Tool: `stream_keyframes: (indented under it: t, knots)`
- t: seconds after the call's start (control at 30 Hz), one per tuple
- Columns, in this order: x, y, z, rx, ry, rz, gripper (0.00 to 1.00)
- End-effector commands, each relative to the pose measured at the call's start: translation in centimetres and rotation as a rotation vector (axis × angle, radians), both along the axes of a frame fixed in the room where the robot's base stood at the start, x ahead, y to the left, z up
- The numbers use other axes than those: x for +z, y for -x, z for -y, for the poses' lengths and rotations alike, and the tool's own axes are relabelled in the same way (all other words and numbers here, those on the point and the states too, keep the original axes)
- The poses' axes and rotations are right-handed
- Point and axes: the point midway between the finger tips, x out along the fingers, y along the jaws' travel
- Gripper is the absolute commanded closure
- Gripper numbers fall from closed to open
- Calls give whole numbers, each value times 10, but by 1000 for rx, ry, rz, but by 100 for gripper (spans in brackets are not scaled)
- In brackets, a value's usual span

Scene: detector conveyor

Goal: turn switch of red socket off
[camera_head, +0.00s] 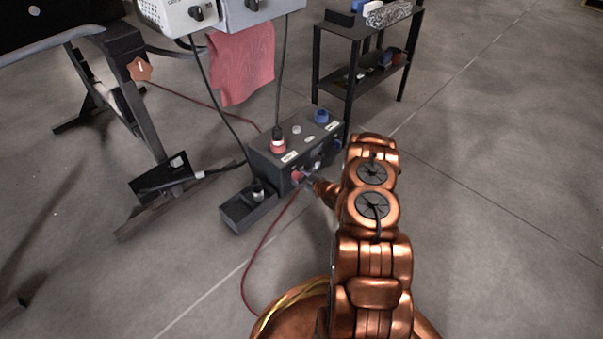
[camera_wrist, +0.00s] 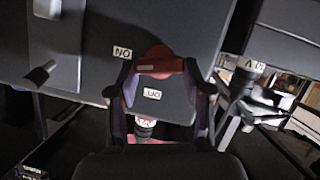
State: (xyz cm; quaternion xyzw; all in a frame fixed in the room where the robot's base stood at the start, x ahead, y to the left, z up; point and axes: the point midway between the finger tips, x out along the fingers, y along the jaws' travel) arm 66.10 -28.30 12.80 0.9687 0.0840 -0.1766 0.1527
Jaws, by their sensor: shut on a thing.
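A dark socket box (camera_head: 262,160) stands on the floor in the head view. A red socket with a black plug in it (camera_head: 278,146) is on its top, and a blue socket (camera_head: 321,116) is farther back. My gripper (camera_head: 304,181) is at the box's front face, by the red switch (camera_head: 297,175). In the wrist view, my gripper (camera_wrist: 158,68) is closed around the red switch (camera_wrist: 158,54). Its two fingers lie on either side of it. White labels (camera_wrist: 122,52) show on the face near it. The switch's exact angle is hard to tell.
A smaller dark box (camera_head: 248,208) sits at the left of the socket box. Red and black cables run across the floor and up to grey units (camera_head: 180,14). A black shelf (camera_head: 362,50) stands behind. A metal frame stands at left. Floor on the right is clear.

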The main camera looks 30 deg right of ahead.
Motion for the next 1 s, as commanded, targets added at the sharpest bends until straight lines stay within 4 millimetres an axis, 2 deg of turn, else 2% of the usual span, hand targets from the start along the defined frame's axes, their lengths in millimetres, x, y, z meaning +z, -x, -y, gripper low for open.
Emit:
stream_keyframes:
  t: [0.03,0.3,1.0]
  knots:
    - [5,2,-5,5,30,1,85]
    - [5,1,-6,6,240,53,85]
    - [-13,1,-11,4,835,194,85]
